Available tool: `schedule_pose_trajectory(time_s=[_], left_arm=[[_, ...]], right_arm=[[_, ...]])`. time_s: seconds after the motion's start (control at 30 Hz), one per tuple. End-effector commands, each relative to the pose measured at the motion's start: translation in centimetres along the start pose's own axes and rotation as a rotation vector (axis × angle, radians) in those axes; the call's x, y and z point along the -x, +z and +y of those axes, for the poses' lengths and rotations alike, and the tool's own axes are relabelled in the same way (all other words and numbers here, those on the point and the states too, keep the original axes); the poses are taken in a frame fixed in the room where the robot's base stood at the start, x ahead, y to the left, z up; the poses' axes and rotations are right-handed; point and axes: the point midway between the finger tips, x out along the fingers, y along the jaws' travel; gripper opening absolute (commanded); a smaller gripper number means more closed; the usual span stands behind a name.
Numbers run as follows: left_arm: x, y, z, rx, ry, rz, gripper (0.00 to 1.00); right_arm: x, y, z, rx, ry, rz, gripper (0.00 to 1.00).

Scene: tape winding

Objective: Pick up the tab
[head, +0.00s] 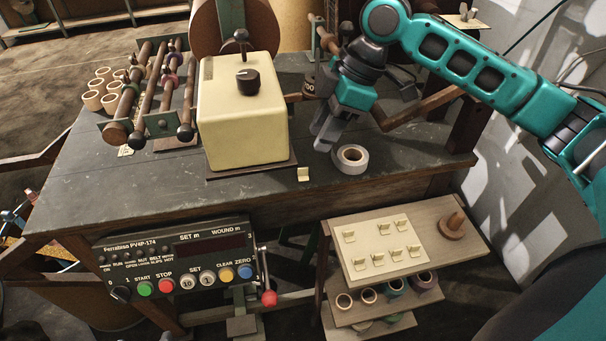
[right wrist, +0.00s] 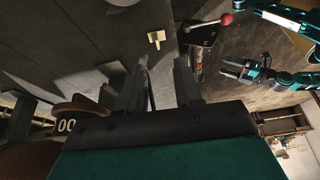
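A small cream tab (head: 303,174) sits on the dark bench top near its front edge, between the cream box and the tape roll. It also shows in the right wrist view (right wrist: 156,38), beyond my fingertips. My right gripper (head: 323,145) points down above the bench, behind and to the right of the tab, next to the tape roll (head: 350,158). In the right wrist view my right gripper (right wrist: 162,75) has its two fingers apart with nothing between them. My left gripper (right wrist: 232,68) shows small in the right wrist view, its fingers apart and empty.
The cream box (head: 243,110) with a black knob stands left of the tab. A control panel (head: 178,262) and a red-knobbed lever (head: 268,297) are below the front edge. A side stand (head: 455,265) holds a card (head: 355,272) with several similar tabs.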

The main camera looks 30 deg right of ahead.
Motion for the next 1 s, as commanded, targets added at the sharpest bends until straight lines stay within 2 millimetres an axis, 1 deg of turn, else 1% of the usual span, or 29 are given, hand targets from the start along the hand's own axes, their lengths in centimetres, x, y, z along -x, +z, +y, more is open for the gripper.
schedule_pose_trajectory(time_s=[0.03,0.1,0.37,0.47,0.6,0.7,0.93,1.0], left_arm=[[-0.2,0.1,0.1,0.001,0.003,0.003,0.75],[-0.2,0.0,0.3,0.001,0.007,0.007,0.75],[-0.3,-0.6,0.7,0.002,0.018,0.017,0.75],[-0.5,-0.5,0.8,0.002,0.02,0.019,0.75],[-0.9,-0.1,0.9,0.003,0.024,0.016,0.75],[-1.0,-0.1,1.0,0.002,0.026,0.017,0.75],[-0.9,-0.8,0.9,-0.002,0.027,0.027,0.75],[-0.9,-0.9,0.9,-0.002,0.027,0.028,0.75]], right_arm=[[-1.2,0.1,-0.1,0.001,-0.003,0.0,0.34],[-2.2,0.0,0.0,0.0,-0.002,0.001,0.34],[-3.8,0.0,0.0,0.0,0.0,0.001,0.34],[-5.0,0.0,0.1,0.0,-0.001,0.001,0.34],[-7.3,0.0,0.3,0.0,-0.002,0.001,0.34],[-8.3,0.0,0.3,0.0,0.0,0.0,0.34],[-8.4,-0.1,0.3,0.0,0.002,0.0,0.34],[-8.4,-0.1,0.3,0.0,0.002,0.0,0.28]])
